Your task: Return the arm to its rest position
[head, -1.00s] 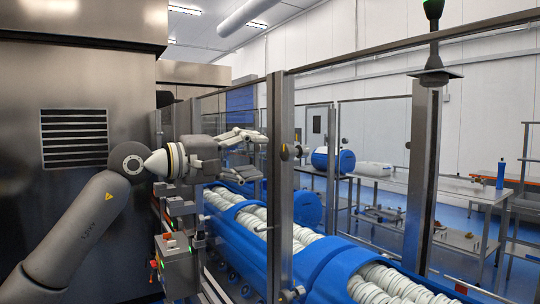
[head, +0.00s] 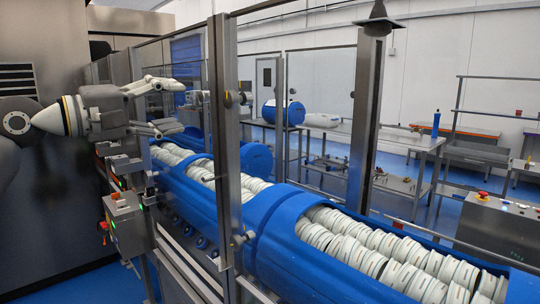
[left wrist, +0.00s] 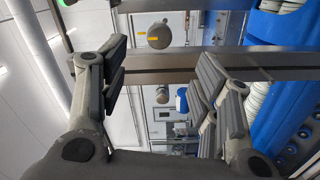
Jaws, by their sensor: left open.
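My left gripper (head: 166,107) is at the left of the head view, its arm coming in from the left edge. Its fingers are spread apart and hold nothing. It is in front of a metal-framed clear guard and above the blue carriers behind it. In the left wrist view the two fingers of this gripper (left wrist: 165,85) stand wide apart. A metal post (left wrist: 200,65) and a round knob (left wrist: 160,36) show between and beyond them. My right gripper does not show.
Blue tub carriers (head: 275,222) filled with white tubs run behind the guard post (head: 224,140). Control boxes (head: 125,222) stand below my left gripper. A control panel with a red button (head: 484,196) is at the right. Tables (head: 330,128) stand farther back.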

